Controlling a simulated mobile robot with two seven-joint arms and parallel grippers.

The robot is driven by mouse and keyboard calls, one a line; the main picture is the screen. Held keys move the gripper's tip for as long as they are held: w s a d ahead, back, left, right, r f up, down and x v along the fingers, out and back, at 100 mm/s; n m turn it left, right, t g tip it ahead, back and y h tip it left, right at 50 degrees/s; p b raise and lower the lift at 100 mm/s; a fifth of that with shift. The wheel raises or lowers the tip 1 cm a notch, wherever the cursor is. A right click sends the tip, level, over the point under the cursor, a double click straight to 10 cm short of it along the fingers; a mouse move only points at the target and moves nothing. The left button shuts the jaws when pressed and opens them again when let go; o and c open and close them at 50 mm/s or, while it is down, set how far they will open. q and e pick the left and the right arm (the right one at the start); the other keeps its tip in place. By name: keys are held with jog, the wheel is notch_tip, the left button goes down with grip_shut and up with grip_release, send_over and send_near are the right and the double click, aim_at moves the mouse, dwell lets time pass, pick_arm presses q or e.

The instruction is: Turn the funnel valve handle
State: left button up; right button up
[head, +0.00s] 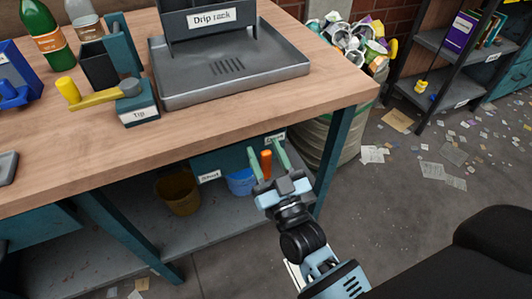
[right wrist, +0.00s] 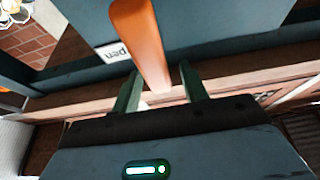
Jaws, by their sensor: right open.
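The orange valve handle (head: 266,163) is on the teal unit (head: 222,164) under the bench's front edge. A "Shut" label (head: 209,176) is to its left, and an "Open" label (head: 273,138) is just above and right of it. My right gripper (head: 265,153) is open, with its green fingers on either side of the handle. In the right wrist view the handle (right wrist: 140,40) runs up between and beyond the fingers; contact cannot be told. An "Open" label (right wrist: 112,52) shows partly beside it. The funnel cannot be made out. My left gripper is not in view.
Above is the wooden bench top (head: 200,130), with a drip rack tray (head: 235,80) and a yellow "Tip" lever (head: 95,98). A blue bucket (head: 241,183) and a yellow bucket (head: 178,193) stand below. A teal bench leg (head: 336,160) is close to the right arm.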

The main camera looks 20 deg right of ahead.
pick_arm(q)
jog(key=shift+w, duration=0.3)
pick_arm(e)
grip_shut()
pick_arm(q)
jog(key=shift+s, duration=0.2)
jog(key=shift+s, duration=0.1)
